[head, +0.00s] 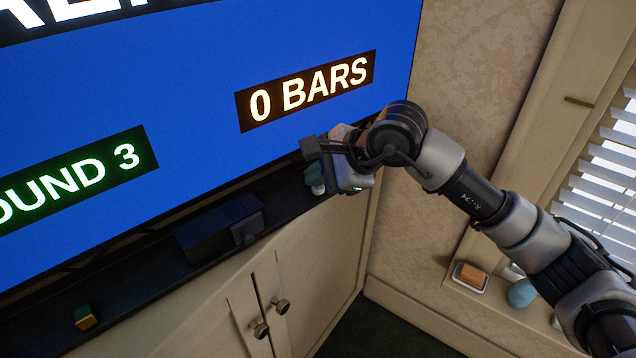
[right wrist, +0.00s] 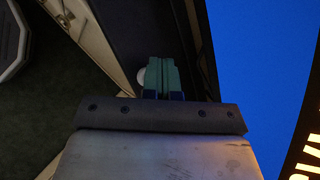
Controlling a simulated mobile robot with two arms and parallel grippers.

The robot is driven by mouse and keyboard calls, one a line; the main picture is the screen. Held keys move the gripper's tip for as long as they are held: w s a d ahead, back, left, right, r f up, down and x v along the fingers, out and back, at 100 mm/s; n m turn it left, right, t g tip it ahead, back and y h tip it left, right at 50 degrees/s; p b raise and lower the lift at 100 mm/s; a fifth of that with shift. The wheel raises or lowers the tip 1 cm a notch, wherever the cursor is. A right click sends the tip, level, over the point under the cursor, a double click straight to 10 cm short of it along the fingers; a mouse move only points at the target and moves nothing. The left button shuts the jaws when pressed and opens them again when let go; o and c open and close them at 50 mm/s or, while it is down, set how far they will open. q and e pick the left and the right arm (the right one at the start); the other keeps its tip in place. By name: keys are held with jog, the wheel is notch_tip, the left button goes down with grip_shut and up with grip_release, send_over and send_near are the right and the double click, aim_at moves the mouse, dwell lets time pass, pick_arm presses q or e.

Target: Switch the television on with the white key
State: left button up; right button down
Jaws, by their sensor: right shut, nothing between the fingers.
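The television (head: 200,90) fills the upper left of the head view. Its screen is lit blue, with "0 BARS" and part of "ROUND 3" readable. My right gripper (head: 315,174) is at the right end of the dark shelf, below the screen's lower right corner. Its green fingers (right wrist: 161,76) are shut together and empty in the right wrist view. A white rounded thing, probably the white key (right wrist: 141,75), shows beside the fingertips, partly hidden behind them. A white spot also shows just below the fingers in the head view. I cannot tell whether they touch. My left gripper is out of view.
Cabinet doors with knobs (head: 260,328) are below. An orange bar in a white dish (head: 470,277) and a pale blue rounded thing (head: 521,293) sit at right.

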aim_at(318, 189)
jog(key=shift+r, duration=0.9)
jog(key=shift+r+p, duration=1.25)
jog(key=shift+r, duration=1.2)
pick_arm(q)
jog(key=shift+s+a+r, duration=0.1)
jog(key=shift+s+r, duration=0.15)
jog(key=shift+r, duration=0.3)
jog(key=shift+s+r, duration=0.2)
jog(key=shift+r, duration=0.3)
